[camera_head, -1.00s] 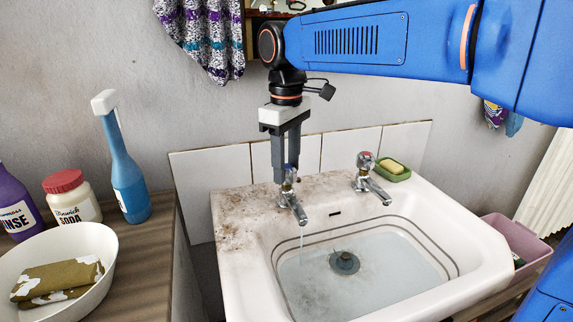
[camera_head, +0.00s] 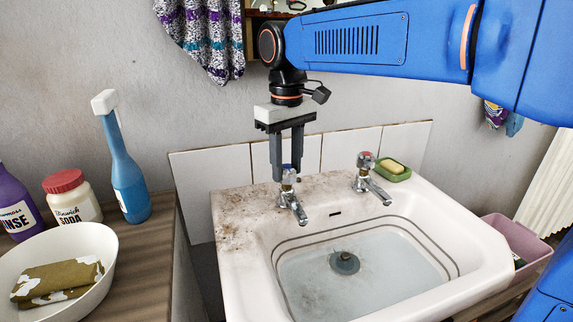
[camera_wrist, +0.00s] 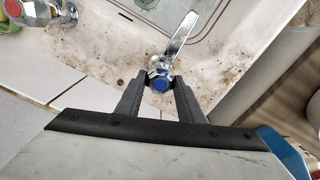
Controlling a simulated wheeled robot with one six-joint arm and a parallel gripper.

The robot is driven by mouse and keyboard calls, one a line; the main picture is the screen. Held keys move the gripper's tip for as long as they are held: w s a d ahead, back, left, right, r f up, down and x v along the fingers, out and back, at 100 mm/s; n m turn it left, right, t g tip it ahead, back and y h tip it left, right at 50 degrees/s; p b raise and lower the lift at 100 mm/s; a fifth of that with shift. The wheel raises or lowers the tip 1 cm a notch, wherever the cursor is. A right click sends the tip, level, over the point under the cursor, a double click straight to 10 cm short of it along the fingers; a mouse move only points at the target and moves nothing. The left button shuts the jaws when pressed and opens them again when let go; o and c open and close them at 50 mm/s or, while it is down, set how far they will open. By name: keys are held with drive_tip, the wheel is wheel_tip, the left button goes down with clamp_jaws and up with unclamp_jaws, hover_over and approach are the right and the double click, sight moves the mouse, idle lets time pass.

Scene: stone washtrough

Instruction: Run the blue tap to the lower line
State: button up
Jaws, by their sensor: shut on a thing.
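The blue tap (camera_head: 291,204) stands at the left of the sink's back ledge. My gripper (camera_head: 286,177) is above it, pointing down, with its fingers shut on the tap's handle. In the wrist view the blue cap (camera_wrist: 160,84) shows between the fingertips (camera_wrist: 161,92). No stream shows below the spout now. The basin holds clear, slightly cloudy water (camera_head: 385,262). Two dark lines (camera_head: 403,222) run round the basin wall. The water's edge looks close to the lower line; I cannot tell exactly whether it touches it.
The red tap (camera_head: 369,182) stands to the right, near a green dish (camera_head: 392,172) with yellow soap. A dark drain plug (camera_head: 344,262) lies under water. A counter at left holds a white bowl (camera_head: 98,265), a blue bottle (camera_head: 127,175), and a soda jar (camera_head: 75,200).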

sight(286, 166)
drive_tip(key=o, duration=1.1)
drive_tip(key=shift+c, duration=0.2)
wheel_tip(286, 166, up, 17)
drive_tip(key=shift+r, duration=0.2)
drive_tip(key=shift+a, duration=0.1)
